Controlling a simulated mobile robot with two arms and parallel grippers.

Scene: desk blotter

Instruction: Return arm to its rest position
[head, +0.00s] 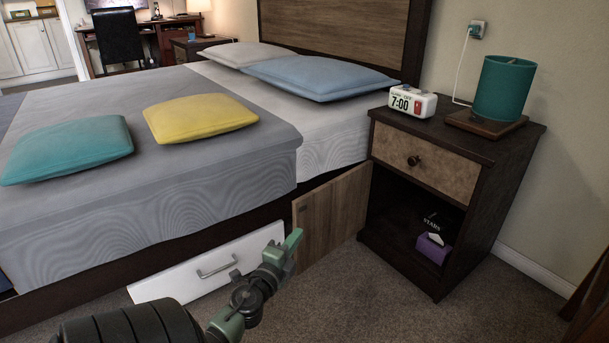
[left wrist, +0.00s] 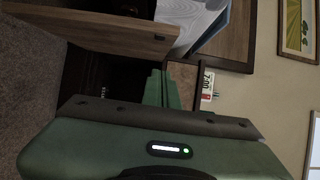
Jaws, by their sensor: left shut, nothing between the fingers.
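My left gripper (head: 291,246) is at the lower middle of the head view, in front of the bed's base and the open wooden door. Its green fingers are shut with nothing between them. In the left wrist view its closed fingers (left wrist: 161,88) point away from the camera. My left arm comes in from the bottom left. My right gripper is not in view.
The wooden door (head: 335,212) stands open beside the dark nightstand (head: 488,180), its compartment holding a purple box (head: 432,248). A white drawer front (head: 207,262) is under the bed (head: 225,165). Carpet (head: 375,300) is clear in front of the nightstand.

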